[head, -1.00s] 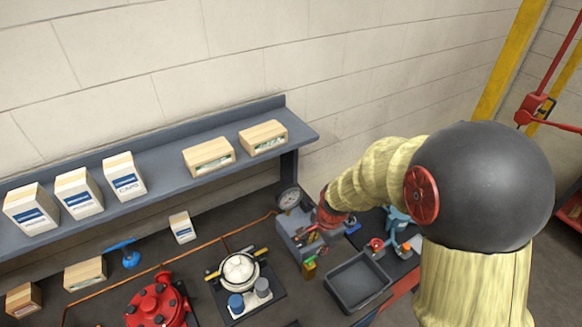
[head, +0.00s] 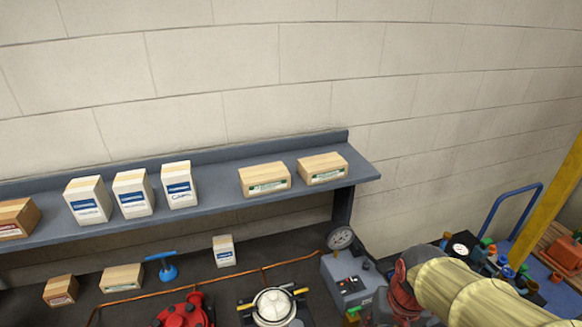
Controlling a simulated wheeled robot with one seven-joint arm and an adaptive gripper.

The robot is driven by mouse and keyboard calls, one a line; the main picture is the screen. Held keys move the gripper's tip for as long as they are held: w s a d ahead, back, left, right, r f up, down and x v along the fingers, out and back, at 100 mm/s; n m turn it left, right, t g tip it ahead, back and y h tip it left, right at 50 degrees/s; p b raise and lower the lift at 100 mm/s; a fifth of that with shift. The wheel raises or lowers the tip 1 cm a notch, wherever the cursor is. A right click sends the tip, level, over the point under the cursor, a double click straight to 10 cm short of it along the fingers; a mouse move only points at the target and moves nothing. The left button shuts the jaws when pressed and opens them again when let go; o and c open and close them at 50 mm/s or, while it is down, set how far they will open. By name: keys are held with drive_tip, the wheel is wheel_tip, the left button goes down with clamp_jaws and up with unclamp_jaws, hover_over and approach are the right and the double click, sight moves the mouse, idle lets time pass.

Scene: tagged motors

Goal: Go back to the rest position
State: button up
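My arm, with a pale yellow ribbed sleeve and a red wrist part, enters at the lower right. The wrist part is beside the grey box with a gauge (head: 347,283) on the bench; I cannot tell whether they touch. My gripper itself does not show, so whether it holds anything is hidden.
A grey shelf (head: 215,225) along the wall bears white cartons (head: 133,194) and brown boxes (head: 264,179). Below are small boxes (head: 122,278), a blue-handled thing (head: 167,269), a red motor-like unit (head: 186,313) and a round white-topped unit (head: 274,306). A yellow post (head: 548,208) stands right.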

drive_tip(key=s+t+b, duration=0.1)
drive_tip(key=b, duration=0.2)
drive_tip(key=s+n+t+b, duration=0.1)
drive_tip(key=s+b, duration=0.1)
drive_tip(key=b, duration=0.2)
drive_tip(key=s+t+b, duration=0.2)
drive_tip(key=b, duration=0.1)
drive_tip(key=shift+a+n, duration=0.3)
drive_tip(key=shift+o, duration=0.4)
drive_tip(key=shift+w, duration=0.1)
idle(0.5)
